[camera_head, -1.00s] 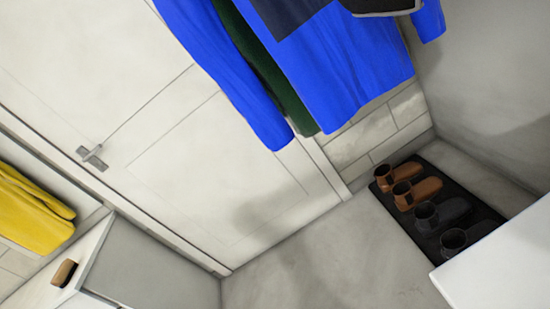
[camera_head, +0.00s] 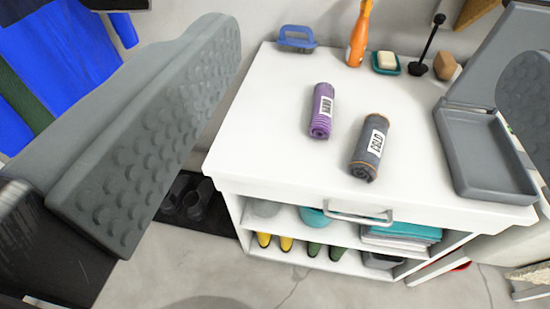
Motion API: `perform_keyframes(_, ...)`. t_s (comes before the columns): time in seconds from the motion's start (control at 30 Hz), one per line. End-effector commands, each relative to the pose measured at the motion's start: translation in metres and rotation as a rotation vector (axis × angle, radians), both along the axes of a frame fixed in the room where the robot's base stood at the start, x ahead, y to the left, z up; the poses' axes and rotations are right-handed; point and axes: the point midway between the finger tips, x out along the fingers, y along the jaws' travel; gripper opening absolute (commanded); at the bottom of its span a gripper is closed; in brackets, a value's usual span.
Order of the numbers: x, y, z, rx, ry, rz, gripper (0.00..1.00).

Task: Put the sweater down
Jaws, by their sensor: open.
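My gripper (camera_head: 368,82) is wide open, with one padded grey finger large at the left and the other at the right edge. Nothing shows held between the fingers. A rolled purple cloth (camera_head: 321,110) with a white label lies on the white cabinet top (camera_head: 260,120). A rolled dark grey cloth (camera_head: 369,146) with orange edging and a white label lies to its right. A blue garment (camera_head: 75,50) hangs at the upper left, partly hidden by my finger. I cannot tell which of these is the sweater.
A grey open-lidded box (camera_head: 487,155) stands on the cabinet's right. A blue-handled brush (camera_head: 297,38), an orange bottle (camera_head: 359,35) and a soap dish (camera_head: 385,63) line the back. Shelves below hold folded cloths (camera_head: 400,235) and boots (camera_head: 276,242). The cabinet top's left front is clear.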

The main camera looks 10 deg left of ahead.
Motion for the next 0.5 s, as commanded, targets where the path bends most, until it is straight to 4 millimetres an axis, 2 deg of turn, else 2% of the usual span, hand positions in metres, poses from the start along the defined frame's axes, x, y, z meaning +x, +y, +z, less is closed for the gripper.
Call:
perform_keyframes(0.07,0.000,0.000,0.000,0.000,0.000,0.000,0.80)
perform_keyframes(0.17,0.012,0.000,-0.005,0.000,0.026,0.000,0.80)
perform_keyframes(0.5,0.094,0.000,-0.045,0.000,0.223,0.000,0.80)
